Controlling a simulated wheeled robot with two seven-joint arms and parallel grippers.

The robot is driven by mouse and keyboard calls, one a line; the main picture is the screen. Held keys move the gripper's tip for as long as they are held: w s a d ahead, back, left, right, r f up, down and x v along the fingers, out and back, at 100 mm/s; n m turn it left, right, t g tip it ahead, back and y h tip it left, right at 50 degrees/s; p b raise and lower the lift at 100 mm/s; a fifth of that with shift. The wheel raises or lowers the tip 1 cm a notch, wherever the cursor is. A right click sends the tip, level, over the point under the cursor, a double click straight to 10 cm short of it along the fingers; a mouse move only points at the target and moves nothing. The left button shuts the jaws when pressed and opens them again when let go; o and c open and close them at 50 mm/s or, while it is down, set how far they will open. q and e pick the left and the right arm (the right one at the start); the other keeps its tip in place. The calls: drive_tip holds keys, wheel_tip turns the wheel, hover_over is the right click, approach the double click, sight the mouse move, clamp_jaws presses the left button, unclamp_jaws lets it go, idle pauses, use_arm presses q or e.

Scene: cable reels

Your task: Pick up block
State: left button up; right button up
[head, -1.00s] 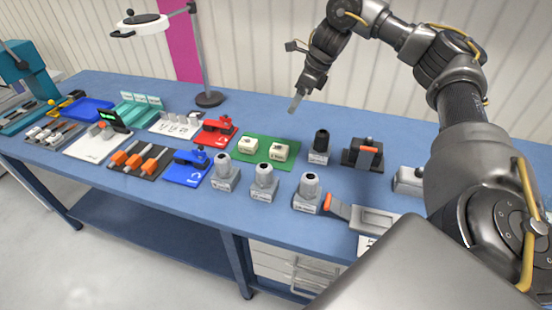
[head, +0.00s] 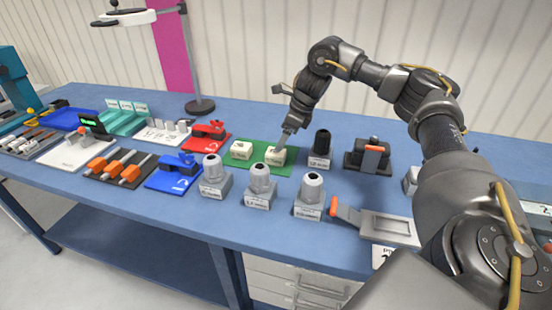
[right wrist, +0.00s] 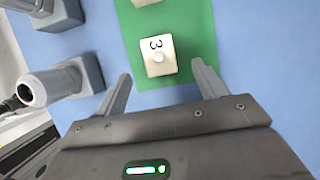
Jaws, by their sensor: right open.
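Two cream blocks sit on a green mat (head: 262,164) on the bench. The right-hand block (head: 275,157) is partly covered by my right gripper (head: 282,146) in the head view. The left-hand block (head: 241,150) stands clear of the gripper. In the right wrist view, a cream block (right wrist: 159,56) with a dark mark and a round spot on top lies just beyond the fingertips, roughly between their lines. My right gripper (right wrist: 162,70) is open there, with nothing between its fingers. My left gripper is not in view.
Grey holders with round tops, such as this one (head: 259,185), stand in front of the mat. A black-topped holder (head: 320,150) is close on the right. Red (head: 205,135) and blue (head: 175,172) fixtures stand on the left. A lamp post (head: 194,60) rises behind.

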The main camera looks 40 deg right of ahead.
sight(274, 151)
drive_tip(key=shift+p+x, duration=0.75)
drive_tip(key=shift+x, duration=2.65)
drive_tip(key=shift+w+a+r, duration=0.1)
drive_tip(key=shift+a+r, duration=0.05)
drive_tip(key=shift+a, duration=0.05)
drive_tip(key=shift+c, duration=0.4)
drive_tip(key=c, duration=1.1)
drive_tip(key=shift+o, duration=0.2)
drive_tip(key=shift+r, duration=0.1)
